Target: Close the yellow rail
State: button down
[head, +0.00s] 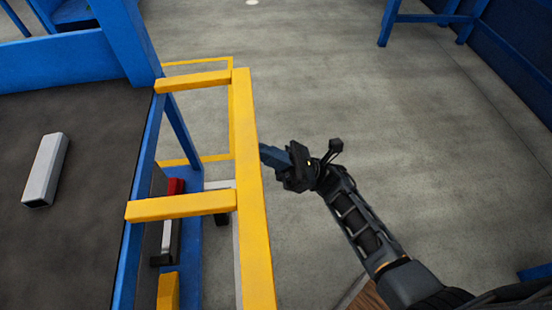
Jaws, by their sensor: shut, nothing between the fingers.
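The yellow rail (252,180) stands out to the right of the blue-framed table. Yellow crossbars (183,206) join its long bar to the table's blue edge, with an open gap between. My gripper (268,155) is shut and empty, with blue fingers pointing left. Its fingertips are right beside the long bar's outer right side, a little above the middle of the picture. The tips meet the bar's edge in the picture; I cannot tell whether they touch it.
A grey rectangular tube (46,170) lies on the dark tabletop (80,240). Below the crossbars, a blue lower shelf (188,255) holds red, black and yellow items. Blue frames stand at the upper right. The concrete floor (400,130) right of the rail is clear.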

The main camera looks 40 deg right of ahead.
jog(key=shift+r, duration=0.6)
jog(key=w+a+r+g+h+p, duration=0.25)
jog(key=r+g+h+p, duration=0.35)
jog(key=r+p, duration=1)
jog(key=w+a+r+g+h+p, duration=0.1)
jog(key=w+a+r+h+p, duration=0.4)
jog(key=a+p, duration=0.8)
jog(key=shift+w+a+r+g+p, duration=0.25)
jog(key=shift+w+r+g+p, duration=0.15)
jog(key=shift+w+r+p, duration=1.45)
jog(key=shift+w+f+b, duration=0.1)
jog(key=shift+w+b, duration=0.15)
jog(key=shift+b, duration=0.1)
